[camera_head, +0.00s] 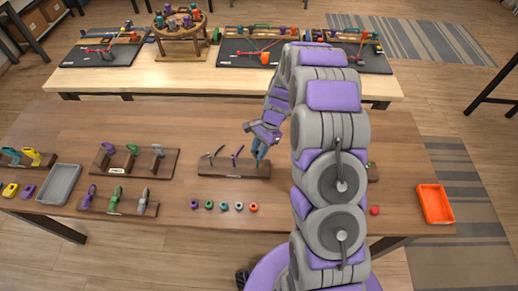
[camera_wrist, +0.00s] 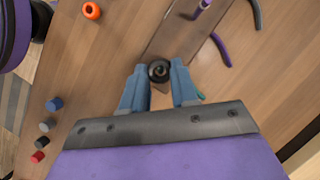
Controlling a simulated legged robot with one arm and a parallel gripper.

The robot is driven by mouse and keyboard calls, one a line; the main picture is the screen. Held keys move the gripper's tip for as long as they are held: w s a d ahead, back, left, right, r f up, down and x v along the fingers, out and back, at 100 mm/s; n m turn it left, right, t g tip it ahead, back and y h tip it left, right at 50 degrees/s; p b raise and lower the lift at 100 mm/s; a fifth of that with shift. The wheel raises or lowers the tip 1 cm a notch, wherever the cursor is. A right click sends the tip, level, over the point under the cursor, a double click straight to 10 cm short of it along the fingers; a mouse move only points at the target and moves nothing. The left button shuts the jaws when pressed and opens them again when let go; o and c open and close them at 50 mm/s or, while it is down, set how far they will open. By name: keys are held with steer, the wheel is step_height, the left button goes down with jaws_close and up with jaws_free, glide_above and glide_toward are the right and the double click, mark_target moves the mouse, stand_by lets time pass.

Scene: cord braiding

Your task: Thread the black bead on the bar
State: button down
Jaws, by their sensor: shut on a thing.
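My gripper (camera_wrist: 160,75) has its blue fingers shut on the black bead (camera_wrist: 159,70), seen from above in the wrist view. The bead's round opening faces the camera. Bead and fingertips appear over the end of the brown bar board (camera_wrist: 178,40). Whether a bar lies under or inside the bead cannot be told. A purple bar (camera_wrist: 203,7) rises from the board farther along. In the head view my gripper (camera_head: 258,152) is over the right end of the board (camera_head: 235,171); the bead is not distinguishable there.
A purple cord (camera_wrist: 220,50) and a grey cord (camera_wrist: 256,12) lie beside the board. An orange bead (camera_head: 254,207) ends a row of loose beads in front of it. A grey tray (camera_head: 59,183) is at left, an orange tray (camera_head: 435,203) at right. My arm hides the table behind it.

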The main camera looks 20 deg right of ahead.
steer(key=shift+f, duration=1.1)
stand_by(0.5)
steer(key=c, duration=0.8)
jaws_free()
steer(key=shift+o, duration=0.4)
steer(key=shift+o, duration=1.2)
steer(key=shift+r, duration=0.1)
steer(key=p+v, duration=0.3)
steer(key=v, duration=0.3)
steer(key=shift+p, duration=0.3)
